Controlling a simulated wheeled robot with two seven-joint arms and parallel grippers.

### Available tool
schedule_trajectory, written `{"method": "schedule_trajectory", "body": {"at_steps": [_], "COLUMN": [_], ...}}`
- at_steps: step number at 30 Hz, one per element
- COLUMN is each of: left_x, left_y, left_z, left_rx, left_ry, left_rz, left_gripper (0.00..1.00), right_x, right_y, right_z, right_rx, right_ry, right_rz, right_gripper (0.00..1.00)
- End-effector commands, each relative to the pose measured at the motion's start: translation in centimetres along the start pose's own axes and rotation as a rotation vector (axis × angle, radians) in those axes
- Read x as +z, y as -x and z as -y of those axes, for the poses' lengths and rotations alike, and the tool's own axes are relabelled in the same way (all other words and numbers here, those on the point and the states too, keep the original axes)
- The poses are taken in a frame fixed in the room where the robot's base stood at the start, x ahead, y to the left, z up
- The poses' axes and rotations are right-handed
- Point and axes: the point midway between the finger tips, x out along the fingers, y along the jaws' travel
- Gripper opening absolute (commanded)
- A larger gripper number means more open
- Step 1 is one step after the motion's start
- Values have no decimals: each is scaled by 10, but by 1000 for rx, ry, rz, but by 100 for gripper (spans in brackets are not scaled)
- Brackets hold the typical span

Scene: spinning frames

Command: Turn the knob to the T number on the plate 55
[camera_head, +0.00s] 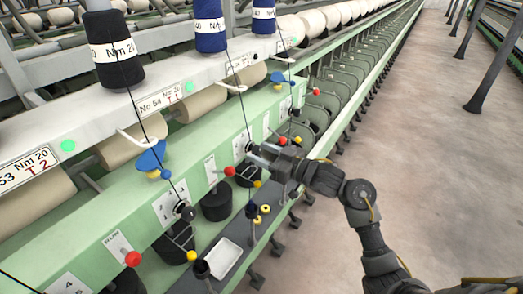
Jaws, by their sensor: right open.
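My right gripper (256,153) reaches in from the right with open jaws at a dark knob (250,147) on the light green panel. The fingers hide much of this knob and its dial, so I cannot tell its setting or whether they touch it. The number plate above it (240,64) is too small to read. To its left, a plate (162,100) reads No 54, Nm 20, T 1, and another (28,169) reads 53, Nm 20, T 2. Another black knob (184,210) sits on a numbered dial plate (168,207) nearer to me. My left gripper is not in view.
Yarn bobbins (113,50) stand on the white rail, with threads running down past the panel. Red and yellow balls (229,170) on levers stick out near the gripper. A dark shelf with a white tray (217,258) lies below. The floor (440,170) at right is clear.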

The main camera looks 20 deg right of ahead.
Motion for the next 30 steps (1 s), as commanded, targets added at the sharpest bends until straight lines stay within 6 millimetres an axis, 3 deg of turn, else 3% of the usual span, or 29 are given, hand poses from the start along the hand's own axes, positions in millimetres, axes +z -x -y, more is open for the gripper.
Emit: {"method": "schedule_trajectory", "body": {"at_steps": [10, 20, 30], "left_x": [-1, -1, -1], "left_y": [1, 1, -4], "left_z": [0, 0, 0], "left_rx": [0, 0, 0], "left_ry": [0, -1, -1], "left_rz": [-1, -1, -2], "left_gripper": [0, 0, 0], "right_x": [0, 0, 2], "right_y": [-4, -3, -4], "right_z": [0, 0, 1], "right_rx": [-1, -1, -3], "right_ry": [1, 1, 61], "right_rz": [0, 0, 2], "right_gripper": [49, 7, 7]}}
